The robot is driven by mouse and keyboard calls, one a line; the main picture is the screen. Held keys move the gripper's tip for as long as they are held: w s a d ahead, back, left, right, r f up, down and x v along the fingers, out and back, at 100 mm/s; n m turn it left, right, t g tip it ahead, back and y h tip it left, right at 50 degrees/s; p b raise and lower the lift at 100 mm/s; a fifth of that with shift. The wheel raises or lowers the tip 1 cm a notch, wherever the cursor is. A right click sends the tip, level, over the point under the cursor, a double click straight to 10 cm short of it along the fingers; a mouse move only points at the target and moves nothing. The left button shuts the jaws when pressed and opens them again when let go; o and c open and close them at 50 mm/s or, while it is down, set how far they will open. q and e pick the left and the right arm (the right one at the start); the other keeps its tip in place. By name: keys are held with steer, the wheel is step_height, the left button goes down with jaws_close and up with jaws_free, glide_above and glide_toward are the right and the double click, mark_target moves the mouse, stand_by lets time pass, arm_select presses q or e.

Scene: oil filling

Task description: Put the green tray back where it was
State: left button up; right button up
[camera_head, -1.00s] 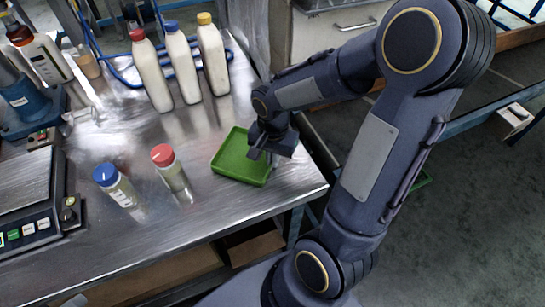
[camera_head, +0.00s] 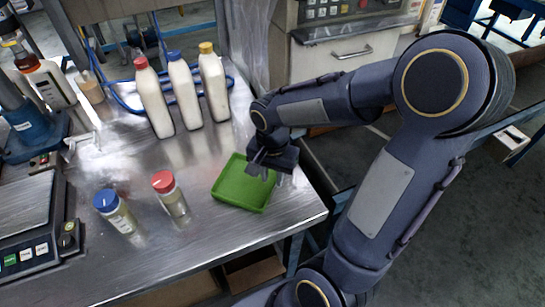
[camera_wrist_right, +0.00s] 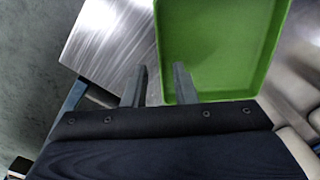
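The green tray (camera_head: 238,193) is empty and lies flat on the metal table near its right front corner. It also fills the upper middle of the right wrist view (camera_wrist_right: 222,45). My right gripper (camera_head: 262,168) hangs at the tray's right rear side. In the wrist view its two fingers (camera_wrist_right: 159,85) are apart, one outside the tray's rim and one over its inside. Neither finger clearly presses on the wall. My left gripper is not in view.
Two small bottles, one blue-capped (camera_head: 119,213) and one red-capped (camera_head: 172,199), stand left of the tray. Tall white bottles (camera_head: 184,93) stand behind it. A scale (camera_head: 30,225) is at the left. The table's edges lie close on the tray's right and front.

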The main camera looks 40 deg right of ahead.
step_height(320, 180, up, 8)
steer(key=s+a+r+n+t+y, duration=0.1)
steer(key=s+a+n+t+y, duration=0.2)
steer(key=s+a+n+t, duration=0.2)
steer(key=shift+s+a+r+n+t+y+p, duration=0.35)
steer(key=shift+s+a+n, duration=1.15)
steer(key=shift+s+n, duration=1.2)
steer(key=shift+s+r, duration=0.15)
steer(key=shift+r+p, duration=0.75)
steer(key=shift+p, duration=0.15)
